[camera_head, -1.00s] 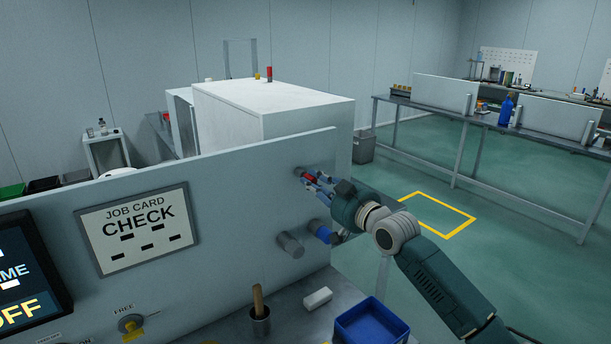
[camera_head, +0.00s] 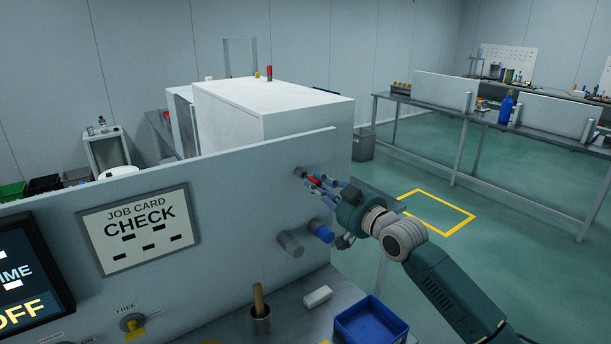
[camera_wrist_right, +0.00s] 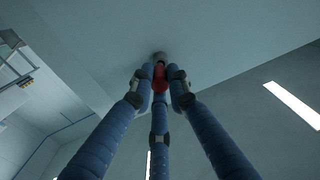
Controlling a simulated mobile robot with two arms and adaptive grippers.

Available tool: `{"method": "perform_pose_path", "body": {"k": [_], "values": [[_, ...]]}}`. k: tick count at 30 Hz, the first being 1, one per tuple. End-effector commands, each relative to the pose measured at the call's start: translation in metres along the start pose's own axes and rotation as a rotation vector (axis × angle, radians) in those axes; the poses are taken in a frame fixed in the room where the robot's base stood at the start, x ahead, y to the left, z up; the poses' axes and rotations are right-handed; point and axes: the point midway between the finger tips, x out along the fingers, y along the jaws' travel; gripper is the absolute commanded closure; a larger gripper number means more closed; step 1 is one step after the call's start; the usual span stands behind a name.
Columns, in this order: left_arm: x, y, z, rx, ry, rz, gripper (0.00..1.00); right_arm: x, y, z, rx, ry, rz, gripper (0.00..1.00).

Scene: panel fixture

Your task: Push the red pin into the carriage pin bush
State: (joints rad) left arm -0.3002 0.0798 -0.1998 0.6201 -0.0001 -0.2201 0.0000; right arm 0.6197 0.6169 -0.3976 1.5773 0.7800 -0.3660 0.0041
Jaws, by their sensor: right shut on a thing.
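The red pin (camera_head: 314,181) is between the fingertips of my right gripper (camera_head: 322,184), near the upper right of the grey panel. It also shows red in the right wrist view (camera_wrist_right: 160,78), with my right gripper's fingers (camera_wrist_right: 160,88) closed around it. The pin's far end points at a small grey bush (camera_head: 299,171) on the panel face. In the right wrist view the bush (camera_wrist_right: 159,57) sits right at the pin's tip; I cannot tell how deep the tip is in it. My left gripper is not in view.
Below the pin, a grey knob (camera_head: 290,244) and a blue-ended knob (camera_head: 321,231) stick out of the panel (camera_head: 240,190). A blue bin (camera_head: 371,322), a white block (camera_head: 318,296) and a cup with a wooden handle (camera_head: 260,318) stand on the bench below.

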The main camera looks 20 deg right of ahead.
Motion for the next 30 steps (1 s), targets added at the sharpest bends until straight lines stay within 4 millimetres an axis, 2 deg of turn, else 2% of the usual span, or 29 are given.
{"method": "perform_pose_path", "body": {"k": [25, 30], "values": [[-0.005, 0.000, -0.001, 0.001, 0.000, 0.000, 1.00, -0.010, 0.000, -0.001, -0.001, 0.001, 0.000, 1.00], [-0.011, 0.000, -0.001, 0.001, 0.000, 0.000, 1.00, -0.021, 0.000, -0.001, -0.001, -0.001, 0.000, 1.00]]}}
